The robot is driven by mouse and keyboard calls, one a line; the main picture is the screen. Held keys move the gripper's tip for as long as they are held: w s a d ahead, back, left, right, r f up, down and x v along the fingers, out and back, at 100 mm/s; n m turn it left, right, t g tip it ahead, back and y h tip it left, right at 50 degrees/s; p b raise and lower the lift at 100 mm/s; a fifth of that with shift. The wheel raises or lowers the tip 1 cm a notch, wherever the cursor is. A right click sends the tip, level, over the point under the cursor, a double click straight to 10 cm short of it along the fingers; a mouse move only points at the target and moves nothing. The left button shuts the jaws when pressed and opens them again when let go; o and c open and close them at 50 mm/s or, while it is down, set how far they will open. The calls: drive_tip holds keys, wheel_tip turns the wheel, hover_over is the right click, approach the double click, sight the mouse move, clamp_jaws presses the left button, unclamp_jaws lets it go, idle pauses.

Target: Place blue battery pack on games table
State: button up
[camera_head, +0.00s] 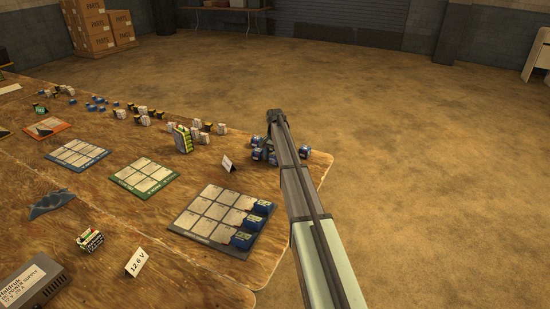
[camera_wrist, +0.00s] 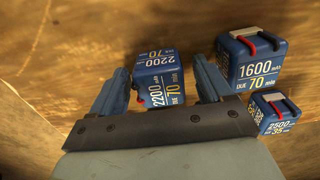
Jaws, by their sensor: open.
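My gripper (camera_head: 276,118) is over the far right end of the wooden table, above a small group of blue battery packs (camera_head: 257,154). In the wrist view my gripper (camera_wrist: 160,67) is open, and its fingers stand on either side of a blue battery pack marked 2200 mAh, 70 min (camera_wrist: 161,80). I cannot tell whether the fingers touch it. Two other blue packs, marked 1600 mAh (camera_wrist: 252,62) and 2500 (camera_wrist: 274,112), lie right of the fingers. No surface in view is legibly marked as the games table.
A grid mat (camera_head: 203,211) holds three blue packs (camera_head: 243,240) in its right column. Smaller blue (camera_head: 78,154) and green (camera_head: 145,178) mats lie left. A 12.6 V card (camera_head: 137,262) stands near the front. Bare floor (camera_head: 440,180) lies to the right.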

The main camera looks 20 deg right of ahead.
drive_tip(key=shift+r, duration=0.1)
wheel_tip(320, 180, up, 12)
idle(0.5)
